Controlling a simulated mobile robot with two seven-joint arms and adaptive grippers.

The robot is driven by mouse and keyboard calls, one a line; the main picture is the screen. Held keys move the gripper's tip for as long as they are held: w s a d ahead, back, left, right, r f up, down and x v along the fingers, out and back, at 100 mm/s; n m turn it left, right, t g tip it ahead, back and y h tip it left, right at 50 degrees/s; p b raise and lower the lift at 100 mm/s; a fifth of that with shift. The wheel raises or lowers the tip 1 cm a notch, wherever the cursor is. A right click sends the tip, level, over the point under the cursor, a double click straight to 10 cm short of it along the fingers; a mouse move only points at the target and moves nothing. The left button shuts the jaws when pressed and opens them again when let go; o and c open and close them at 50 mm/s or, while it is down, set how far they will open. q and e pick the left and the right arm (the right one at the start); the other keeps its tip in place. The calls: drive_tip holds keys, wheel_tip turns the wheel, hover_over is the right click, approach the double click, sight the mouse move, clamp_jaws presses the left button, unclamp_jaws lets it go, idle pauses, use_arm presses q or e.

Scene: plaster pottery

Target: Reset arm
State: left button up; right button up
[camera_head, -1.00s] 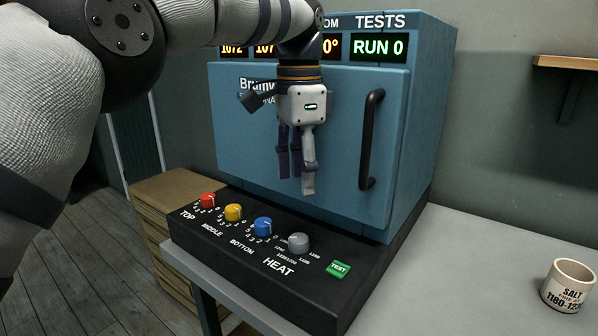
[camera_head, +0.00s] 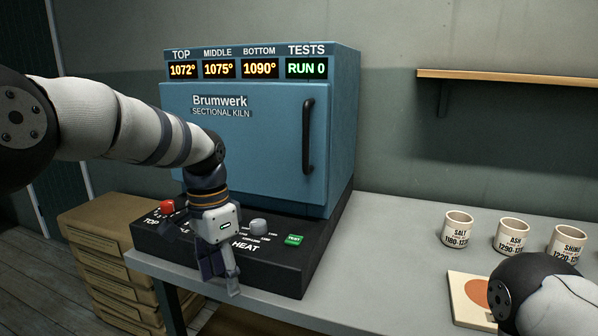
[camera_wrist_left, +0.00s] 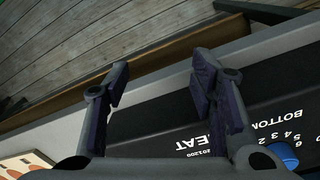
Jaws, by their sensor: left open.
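My left gripper (camera_head: 219,274) is open and empty, pointing down in front of the kiln's control panel (camera_head: 268,262). In the left wrist view my left gripper (camera_wrist_left: 155,95) has its two fingers apart, over the panel's edge and the table's edge, with nothing between them. The arm hides part of the panel, including most of the middle and bottom knobs. My right arm (camera_head: 548,290) shows at the lower right, with its gripper out of view.
The blue kiln (camera_head: 250,150) has its door shut; its display reads RUN 0. Cups labelled SALT (camera_head: 457,229), ASH (camera_head: 511,235) and SHINO (camera_head: 566,243) stand on the grey table (camera_head: 400,240). A board (camera_head: 470,298) lies near my right arm. Stacked boxes (camera_head: 95,235) stand left.

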use_arm(q)
drive_tip(key=s+f+n, duration=0.1)
drive_tip(key=s+f, duration=0.2)
drive_tip(key=f, duration=0.4)
drive_tip(key=s+f+n, duration=0.1)
drive_tip(key=s+f, duration=0.1)
drive_tip(key=f, duration=0.6)
drive_tip(key=s+a+f+n+g, duration=0.1)
drive_tip(key=s+a+f+n, duration=0.15)
drive_tip(key=s+f, duration=0.95)
drive_tip(key=s+a+n, duration=0.2)
drive_tip(key=s+a, duration=0.1)
drive_tip(key=s, duration=1)
drive_tip(key=s+a+n, duration=0.2)
drive_tip(key=s+n, duration=0.1)
drive_tip(key=s, duration=1)
drive_tip(key=shift+a+f+g, duration=0.2)
drive_tip(key=shift+a+g, duration=0.2)
drive_tip(key=shift+o, duration=0.3)
